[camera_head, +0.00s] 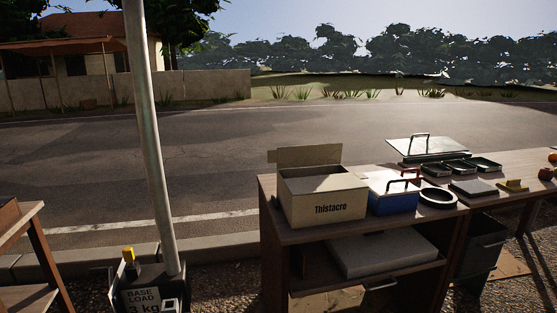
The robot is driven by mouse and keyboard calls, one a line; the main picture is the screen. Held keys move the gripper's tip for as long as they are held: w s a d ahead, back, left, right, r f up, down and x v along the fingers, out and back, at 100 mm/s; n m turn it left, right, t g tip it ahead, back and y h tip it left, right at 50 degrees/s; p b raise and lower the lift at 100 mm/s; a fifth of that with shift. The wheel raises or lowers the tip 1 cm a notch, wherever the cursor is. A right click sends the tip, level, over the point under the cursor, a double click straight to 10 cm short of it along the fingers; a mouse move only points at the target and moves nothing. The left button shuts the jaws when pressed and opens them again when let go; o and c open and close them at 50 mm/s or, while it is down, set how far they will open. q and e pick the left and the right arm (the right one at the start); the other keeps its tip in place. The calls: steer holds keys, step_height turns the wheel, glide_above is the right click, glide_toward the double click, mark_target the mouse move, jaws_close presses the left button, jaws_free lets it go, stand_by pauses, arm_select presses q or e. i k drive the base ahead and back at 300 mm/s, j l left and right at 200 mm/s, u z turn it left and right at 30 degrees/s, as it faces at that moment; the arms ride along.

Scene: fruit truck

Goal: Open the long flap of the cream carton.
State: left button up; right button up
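The cream carton (325,209), marked "Thistacre", stands on the left part of the wooden table. A long cream flap (312,154) stands upright along its back edge. A smaller cream piece, apparently a short flap, sticks out at the carton's back left. The carton's top face shows between the front wall and the raised flap; I cannot tell whether it is an inner wall or another flap. Neither of my grippers is in view.
A blue box (393,198) with a white top stands close to the carton's right, then a dark ring (438,206). A metal pole (150,140) rises to the left. The shelf below holds a pale box (383,256).

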mark_target(342, 182)
steer(key=k+j, duration=0.25)
steer(key=i+l+u, duration=0.1)
steer(key=u, duration=0.35)
steer(key=i+l+u, duration=0.1)
steer(key=l+u, duration=0.2)
steer(key=u, duration=0.2)
steer(key=l+u, duration=0.35)
steer(key=l, duration=0.5)
steer(key=l+u, duration=0.25)
steer(key=l, duration=1.6)
